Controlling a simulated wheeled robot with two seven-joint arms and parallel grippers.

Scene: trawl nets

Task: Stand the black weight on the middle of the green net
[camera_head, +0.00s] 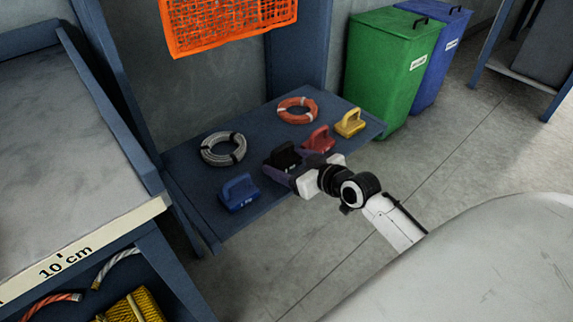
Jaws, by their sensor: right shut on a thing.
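The black weight (284,155) with its loop handle is at the front middle of the blue shelf. My right gripper (294,166) reaches in from the right and is shut on the black weight. The gripper hides the weight's lower right part, and I cannot tell whether the weight still touches the shelf. The green net is not in view. My left gripper is not in view.
The blue shelf (195,180) also bears a blue weight (239,194), a red weight (318,138), a yellow weight (350,122), a grey coil (223,149) and an orange coil (297,110). An orange basket (228,25) hangs above. Green (385,70) and blue (440,60) bins stand behind.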

